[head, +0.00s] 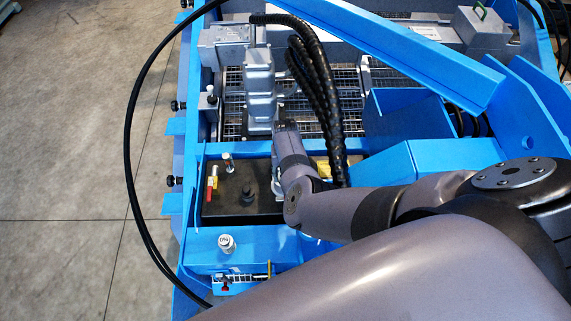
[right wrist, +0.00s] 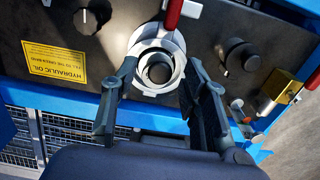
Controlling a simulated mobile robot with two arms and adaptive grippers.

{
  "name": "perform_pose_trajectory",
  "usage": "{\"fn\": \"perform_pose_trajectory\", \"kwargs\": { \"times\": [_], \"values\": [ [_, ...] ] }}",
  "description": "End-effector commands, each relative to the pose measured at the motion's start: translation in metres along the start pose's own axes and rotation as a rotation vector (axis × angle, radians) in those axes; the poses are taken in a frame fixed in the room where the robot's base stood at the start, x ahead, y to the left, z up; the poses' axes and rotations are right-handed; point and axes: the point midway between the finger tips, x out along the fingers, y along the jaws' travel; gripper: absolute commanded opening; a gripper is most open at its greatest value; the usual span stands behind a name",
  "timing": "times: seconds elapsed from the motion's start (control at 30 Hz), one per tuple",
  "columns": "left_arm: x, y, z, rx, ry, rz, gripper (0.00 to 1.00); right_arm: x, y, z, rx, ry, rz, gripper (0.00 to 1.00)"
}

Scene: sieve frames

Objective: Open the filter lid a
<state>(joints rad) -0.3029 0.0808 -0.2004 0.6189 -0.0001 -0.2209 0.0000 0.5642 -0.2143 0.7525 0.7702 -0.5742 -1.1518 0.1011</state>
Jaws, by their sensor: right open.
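A round silver ring with a black centre (right wrist: 158,68), which looks like the filter lid, sits on a dark panel in the right wrist view. A red handle (right wrist: 176,10) stands out just above it. My right gripper (right wrist: 160,82) is open, with one finger on each side of the ring. Whether the fingers touch it, I cannot tell. In the head view my right forearm and wrist hide most of the lid, and the gripper shows only in part at the panel. The lid looks seated, but this is hard to judge. My left gripper is not in view.
The dark panel (head: 225,207) also carries a red-handled valve (head: 211,187), a black knob (head: 247,197) and a yellow label (right wrist: 57,64). Thick black hoses (head: 322,90) hang close behind my right wrist. A blue beam (head: 405,50) crosses above. Floor at left is clear.

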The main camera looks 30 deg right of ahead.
Motion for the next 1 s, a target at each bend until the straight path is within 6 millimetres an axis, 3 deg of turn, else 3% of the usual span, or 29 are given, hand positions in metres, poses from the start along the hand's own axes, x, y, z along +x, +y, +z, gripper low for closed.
{"fn": "perform_pose_trajectory", "kwargs": {
  "times": [0.17, 0.8, 1.0],
  "values": [
    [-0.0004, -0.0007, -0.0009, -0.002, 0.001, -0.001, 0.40, -0.0004, 0.0000, 0.0000, 0.000, 0.000, 0.000, 0.41],
    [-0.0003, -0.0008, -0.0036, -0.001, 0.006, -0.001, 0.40, -0.0004, -0.0003, 0.0000, 0.000, 0.000, 0.000, 0.00],
    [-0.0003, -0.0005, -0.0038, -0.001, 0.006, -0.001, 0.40, -0.0004, -0.0004, 0.0000, 0.000, 0.000, -0.001, 0.00]
  ]
}}
